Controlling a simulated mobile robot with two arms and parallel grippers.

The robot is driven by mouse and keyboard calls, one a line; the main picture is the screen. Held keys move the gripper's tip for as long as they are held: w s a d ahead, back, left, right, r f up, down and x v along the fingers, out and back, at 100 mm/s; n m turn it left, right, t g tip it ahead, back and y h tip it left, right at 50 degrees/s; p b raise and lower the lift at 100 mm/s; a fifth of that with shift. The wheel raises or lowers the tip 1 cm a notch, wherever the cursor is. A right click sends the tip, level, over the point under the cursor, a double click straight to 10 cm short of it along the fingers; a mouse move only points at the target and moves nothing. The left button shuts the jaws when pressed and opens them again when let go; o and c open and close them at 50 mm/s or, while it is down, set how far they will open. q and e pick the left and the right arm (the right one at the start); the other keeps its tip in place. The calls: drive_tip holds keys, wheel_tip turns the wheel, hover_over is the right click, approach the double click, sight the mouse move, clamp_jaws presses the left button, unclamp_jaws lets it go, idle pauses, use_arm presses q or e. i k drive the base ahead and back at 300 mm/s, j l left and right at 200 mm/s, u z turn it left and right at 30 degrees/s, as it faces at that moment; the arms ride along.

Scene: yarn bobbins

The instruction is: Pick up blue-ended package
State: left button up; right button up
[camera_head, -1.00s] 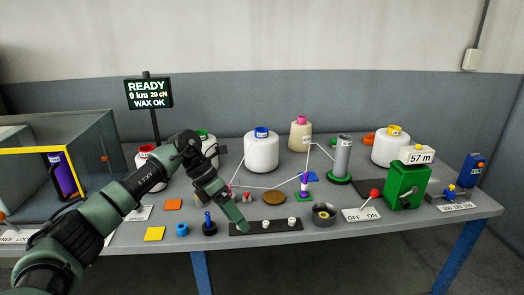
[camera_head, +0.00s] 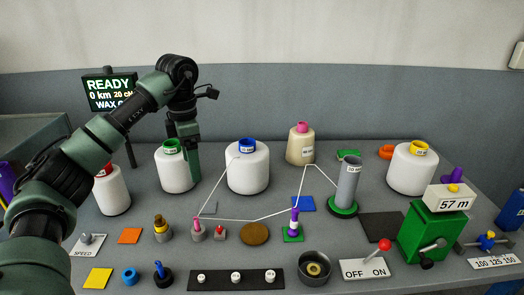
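The blue-ended package (camera_head: 248,172) is a white yarn bobbin with a blue top and a small label. It stands upright near the middle of the table (camera_head: 110,262). My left gripper (camera_head: 193,178) points down between it and the green-ended white package (camera_head: 173,172), overlapping the green-ended package's right side in the picture. Nothing is visibly held. The fingers show edge-on, so their opening is hidden, and I cannot tell whether they touch the green-ended package. My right gripper is out of view.
A red-ended package (camera_head: 112,190) stands left, partly behind my arm. A tan pink-ended cone (camera_head: 301,146) stands to the right of the blue-ended package, and a yellow-ended package (camera_head: 412,170) further right. White yarn runs in front of the blue-ended package. A grey cylinder (camera_head: 348,184) stands right.

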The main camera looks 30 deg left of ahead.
sight(247, 175)
drive_tip(key=i, duration=0.95)
